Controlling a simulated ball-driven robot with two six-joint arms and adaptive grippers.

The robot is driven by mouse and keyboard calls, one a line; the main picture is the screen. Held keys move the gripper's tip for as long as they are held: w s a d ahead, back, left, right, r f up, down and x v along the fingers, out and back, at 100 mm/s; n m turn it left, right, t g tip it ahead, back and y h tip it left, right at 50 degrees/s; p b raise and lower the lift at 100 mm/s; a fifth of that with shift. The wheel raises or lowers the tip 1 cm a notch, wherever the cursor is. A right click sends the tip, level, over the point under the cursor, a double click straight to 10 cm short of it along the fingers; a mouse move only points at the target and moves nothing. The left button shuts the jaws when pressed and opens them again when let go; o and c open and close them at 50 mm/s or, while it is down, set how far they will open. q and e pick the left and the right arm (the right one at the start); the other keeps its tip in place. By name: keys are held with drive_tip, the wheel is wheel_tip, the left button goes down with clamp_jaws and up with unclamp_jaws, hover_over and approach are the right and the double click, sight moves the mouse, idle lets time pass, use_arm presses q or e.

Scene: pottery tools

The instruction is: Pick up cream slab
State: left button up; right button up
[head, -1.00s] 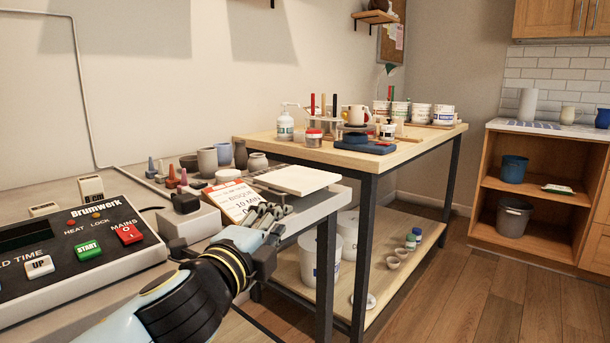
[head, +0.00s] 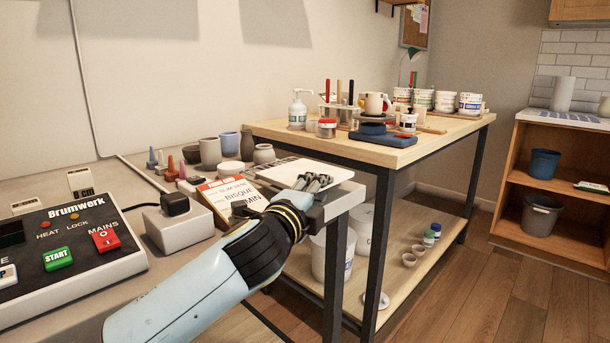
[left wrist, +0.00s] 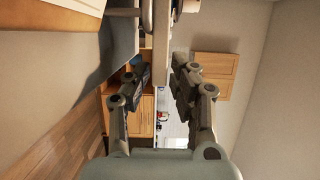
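The cream slab (head: 334,172) is a flat, pale plate at the right end of the grey kiln-side worktop, lying level near its edge. My left gripper (head: 314,183) is at the slab's near side and overlaps its front part in the head view. In the left wrist view the slab (left wrist: 161,45) shows edge-on as a pale strip. The two fingers of my left gripper (left wrist: 161,80) are spread on either side of that strip, with gaps showing. Contact with the slab cannot be seen. My right gripper is in neither view.
A bisque card (head: 222,203), a black plug on a white block (head: 182,228) and a control box (head: 62,245) lie left of the gripper. Several cups and cones stand behind. A wooden table (head: 440,135) with pottery supplies stands beyond, right of the worktop.

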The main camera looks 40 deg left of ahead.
use_arm(q)
drive_tip(key=x, duration=0.3)
drive_tip(key=shift+f, duration=0.1)
drive_tip(key=shift+d, duration=0.1)
clamp_jaws()
